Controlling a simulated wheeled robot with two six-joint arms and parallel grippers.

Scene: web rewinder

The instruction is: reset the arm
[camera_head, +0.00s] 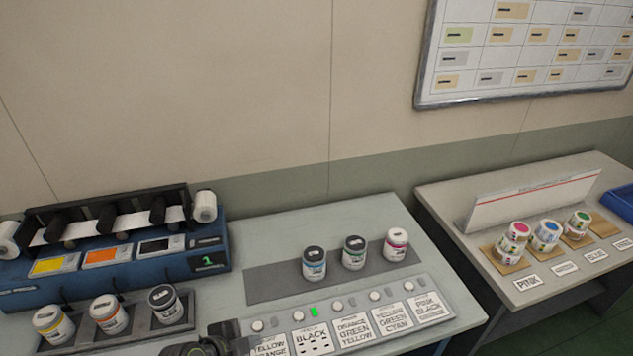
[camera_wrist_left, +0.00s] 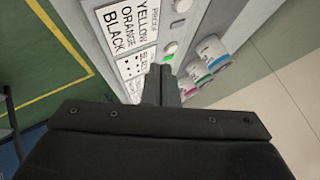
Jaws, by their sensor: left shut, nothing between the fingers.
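My left gripper (camera_head: 228,335) shows at the bottom edge of the head view, dark and partly cut off. It is over the left end of the labelled button panel (camera_head: 345,318). In the left wrist view its fingers (camera_wrist_left: 160,82) are together with nothing between them, in front of the panel's labels and a lit green button (camera_wrist_left: 171,48). The green light (camera_head: 313,311) also shows in the head view. My right gripper is not in view.
Several jars stand on the table: three on a grey strip (camera_head: 262,284) and three in a dark rack (camera_head: 64,340). A blue press (camera_head: 130,268) is behind the rack. A second table (camera_head: 455,197) at right holds label rolls. A chart board (camera_head: 530,48) hangs on the wall.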

